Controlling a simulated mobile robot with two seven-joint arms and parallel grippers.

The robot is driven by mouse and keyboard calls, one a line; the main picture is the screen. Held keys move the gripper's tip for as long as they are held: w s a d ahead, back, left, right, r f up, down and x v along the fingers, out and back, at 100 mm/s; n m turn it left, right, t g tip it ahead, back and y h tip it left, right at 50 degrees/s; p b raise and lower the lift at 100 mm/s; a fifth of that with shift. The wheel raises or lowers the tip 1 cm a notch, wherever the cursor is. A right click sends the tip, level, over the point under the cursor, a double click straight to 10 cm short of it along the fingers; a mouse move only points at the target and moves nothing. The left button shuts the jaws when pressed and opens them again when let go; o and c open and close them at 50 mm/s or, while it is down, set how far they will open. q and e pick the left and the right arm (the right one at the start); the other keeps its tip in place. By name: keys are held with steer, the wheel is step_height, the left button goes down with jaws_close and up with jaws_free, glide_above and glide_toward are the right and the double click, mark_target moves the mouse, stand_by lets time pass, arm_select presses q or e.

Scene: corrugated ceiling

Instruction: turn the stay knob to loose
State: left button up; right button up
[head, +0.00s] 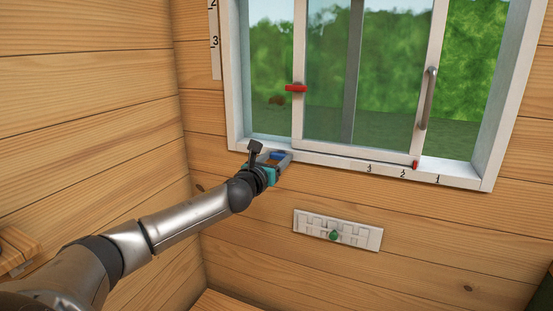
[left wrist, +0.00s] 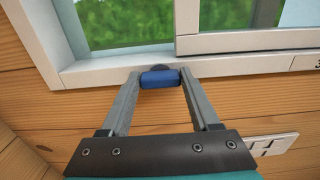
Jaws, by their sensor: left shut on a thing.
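The stay knob is a small blue knob (head: 278,155) on the lower left of the white window frame. It also shows in the left wrist view (left wrist: 160,79), in front of a dark round base. My left gripper (head: 282,157) reaches it from the left, and its two grey fingers (left wrist: 159,76) are shut on the two ends of the knob. The blue bar lies nearly level across the wrist view. My right gripper is not in view.
A sliding window pane with a grey handle (head: 428,99) and a red catch (head: 296,88) stands above. A numbered scale (head: 402,172) runs along the sill. A white slotted plate (head: 305,222) with a green knob (head: 333,235) is on the wall below right.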

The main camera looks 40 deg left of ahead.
arm_select(q)
steer(key=shift+c, duration=1.4)
